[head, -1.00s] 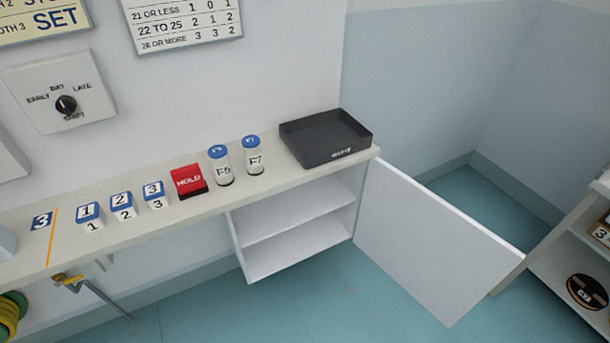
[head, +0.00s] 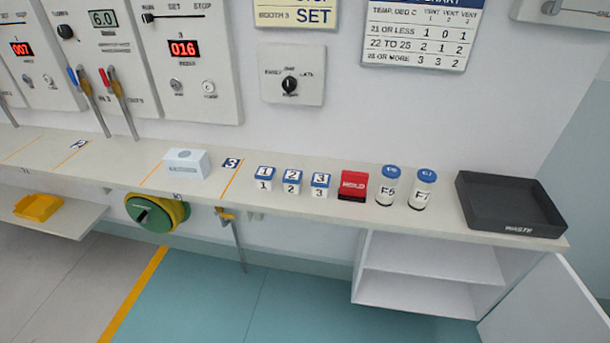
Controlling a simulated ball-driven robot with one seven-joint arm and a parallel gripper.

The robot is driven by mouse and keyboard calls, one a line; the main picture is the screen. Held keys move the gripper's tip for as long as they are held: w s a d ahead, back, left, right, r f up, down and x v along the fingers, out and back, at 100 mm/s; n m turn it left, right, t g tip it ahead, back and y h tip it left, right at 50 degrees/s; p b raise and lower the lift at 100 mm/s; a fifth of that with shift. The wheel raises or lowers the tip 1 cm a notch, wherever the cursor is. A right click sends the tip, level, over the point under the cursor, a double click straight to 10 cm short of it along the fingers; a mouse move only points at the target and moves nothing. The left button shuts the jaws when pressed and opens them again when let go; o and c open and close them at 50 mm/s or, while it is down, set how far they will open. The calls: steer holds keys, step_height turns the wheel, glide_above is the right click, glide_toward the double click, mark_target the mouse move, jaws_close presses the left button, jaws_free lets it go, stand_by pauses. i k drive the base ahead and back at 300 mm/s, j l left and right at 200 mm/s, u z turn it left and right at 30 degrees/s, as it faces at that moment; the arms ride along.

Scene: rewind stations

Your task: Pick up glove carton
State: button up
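A small white and pale blue box with a dark mark on its top, which looks like the glove carton (head: 188,164), sits on the long counter (head: 340,207). It stands left of the blue number 3 label, between two yellow lines. Nothing touches or covers it. My gripper is not in view.
Right of the carton stand several numbered blocks (head: 292,181), a red HOLD block (head: 353,186), two blue-capped bottles (head: 389,186) and a black WASTE tray (head: 510,204). Below are a green and yellow reel (head: 157,213), an open cabinet (head: 430,270) and clear floor.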

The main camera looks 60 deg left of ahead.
mark_target(189, 163)
steer(key=i+j+u, duration=0.1)
steer(key=j, duration=0.2)
steer(key=i+j+u, duration=0.1)
steer(key=j, duration=0.2)
steer(key=u, duration=2)
steer(key=l, duration=0.1)
